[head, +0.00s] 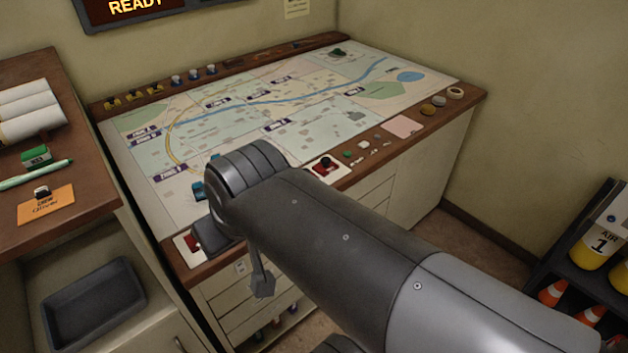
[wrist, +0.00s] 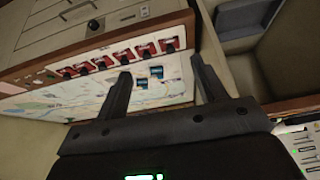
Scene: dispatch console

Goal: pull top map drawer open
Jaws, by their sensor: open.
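The map console (head: 275,130) has a flat map top and cream drawer fronts below its wooden front edge. The upper drawer front (head: 228,275) of the left bank, with a small label, is partly hidden by my arm and looks closed. Drawer fronts (wrist: 95,20) also show at the upper left of the wrist view, which looks upside down. My gripper (wrist: 163,85) is open, with nothing between its fingers. In the head view its visible finger (head: 262,284) hangs in front of the left drawer bank. I cannot tell whether it touches a drawer.
Red switch plates (wrist: 115,57) with dark knobs line the console's wooden edge. A side counter (head: 85,175) at the left carries rolled papers (head: 28,108), with a grey tray (head: 93,303) below. A dark shelf (head: 590,265) with cones stands at the right.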

